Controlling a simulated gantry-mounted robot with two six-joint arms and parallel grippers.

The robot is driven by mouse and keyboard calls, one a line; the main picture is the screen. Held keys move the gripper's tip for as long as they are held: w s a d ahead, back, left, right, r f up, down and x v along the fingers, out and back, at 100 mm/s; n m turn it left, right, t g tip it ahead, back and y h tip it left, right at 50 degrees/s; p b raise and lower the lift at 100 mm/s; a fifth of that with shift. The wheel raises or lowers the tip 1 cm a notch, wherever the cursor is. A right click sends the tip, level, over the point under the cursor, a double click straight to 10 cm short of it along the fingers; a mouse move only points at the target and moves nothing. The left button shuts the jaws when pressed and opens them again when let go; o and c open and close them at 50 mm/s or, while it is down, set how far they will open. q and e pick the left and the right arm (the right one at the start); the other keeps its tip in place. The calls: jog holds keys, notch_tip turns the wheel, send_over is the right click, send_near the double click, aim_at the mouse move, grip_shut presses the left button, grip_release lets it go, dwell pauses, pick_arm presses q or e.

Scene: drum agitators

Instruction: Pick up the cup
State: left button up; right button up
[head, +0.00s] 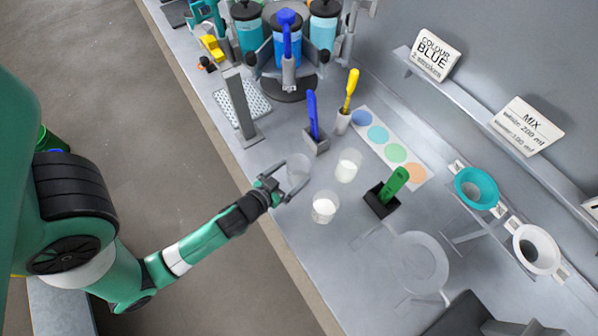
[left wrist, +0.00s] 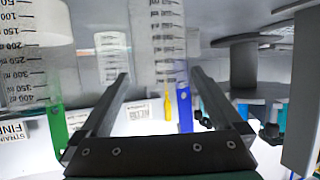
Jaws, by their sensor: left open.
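A clear, empty-looking cup (head: 299,166) stands on the grey bench in the head view. My left gripper (head: 293,178) is open, its fingers reaching towards either side of that cup. In the left wrist view a clear graduated cup (left wrist: 158,35) shows ahead, between the open fingers of the left gripper (left wrist: 158,76); contact cannot be told. Two more clear cups with white contents stand close by, one farther back (head: 348,165) and one nearer the front (head: 325,207). Another graduated cup (left wrist: 30,55) fills the left of the wrist view. My right gripper is not in view.
A grey upright stand (head: 239,105) is at the left. The bench's front edge is close below the gripper.

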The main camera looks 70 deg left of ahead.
pick_arm(q)
jog(key=x, duration=0.7)
jog(key=shift+w+a+f, duration=0.1)
jog(key=shift+a+f, duration=0.05)
jog(key=c, duration=1)
jog(key=shift+r+p, duration=0.35)
notch_tip(320, 180, up, 3)
jog(key=shift+p, duration=0.65)
send_near(305, 157)
jog(key=s+d+r, duration=0.3)
jog(key=d+r, duration=0.1)
jog(key=r, duration=0.2)
jog(key=shift+d+b, duration=0.2)
jog(key=shift+b, duration=0.15)
